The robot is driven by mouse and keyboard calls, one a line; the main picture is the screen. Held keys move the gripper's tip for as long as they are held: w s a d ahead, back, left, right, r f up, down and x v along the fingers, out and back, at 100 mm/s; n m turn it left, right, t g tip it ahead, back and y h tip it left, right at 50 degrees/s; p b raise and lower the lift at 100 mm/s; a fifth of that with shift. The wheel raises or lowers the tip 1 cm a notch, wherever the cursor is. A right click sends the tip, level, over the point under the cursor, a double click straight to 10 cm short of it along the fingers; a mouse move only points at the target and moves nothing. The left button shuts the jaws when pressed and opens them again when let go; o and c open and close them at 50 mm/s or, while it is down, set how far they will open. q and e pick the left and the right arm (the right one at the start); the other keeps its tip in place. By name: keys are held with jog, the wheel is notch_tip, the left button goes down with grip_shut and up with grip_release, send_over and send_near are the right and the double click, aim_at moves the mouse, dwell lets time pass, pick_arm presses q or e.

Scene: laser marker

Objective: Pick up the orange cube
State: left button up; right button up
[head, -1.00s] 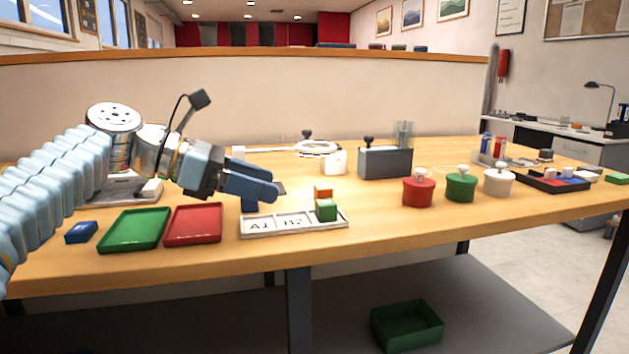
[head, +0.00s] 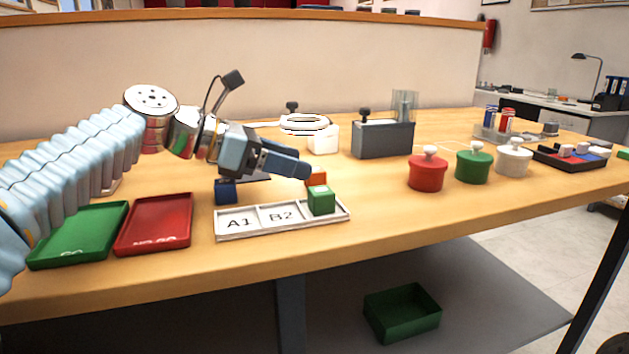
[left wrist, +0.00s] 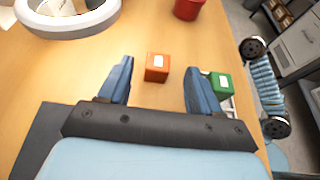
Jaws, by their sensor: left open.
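The orange cube (head: 316,178) sits on the table just behind the green cube (head: 321,200), which partly hides it in the head view. In the left wrist view the orange cube (left wrist: 157,67) lies ahead of and between the fingertips, with a pale label on it. My left gripper (head: 308,170) is open and empty, its fingers pointing toward the orange cube from the left. In the left wrist view the fingers of the left gripper (left wrist: 160,78) are spread apart, the right one close to the green cube (left wrist: 221,84). My right gripper is not in view.
The green cube stands in a white tray (head: 228,236) marked A1 and B2. A blue cube (head: 226,191) lies under my left gripper. Green (head: 75,237) and red (head: 155,225) trays lie left. A white ring (head: 304,124) and grey box (head: 383,140) stand behind.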

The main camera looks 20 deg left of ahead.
aim_at(316, 169)
pick_arm(q)
jog(key=b+x, duration=0.1)
jog(key=x, duration=0.4)
jog(key=shift+c, duration=0.2)
jog(key=c, duration=1)
jog(key=shift+r, duration=0.1)
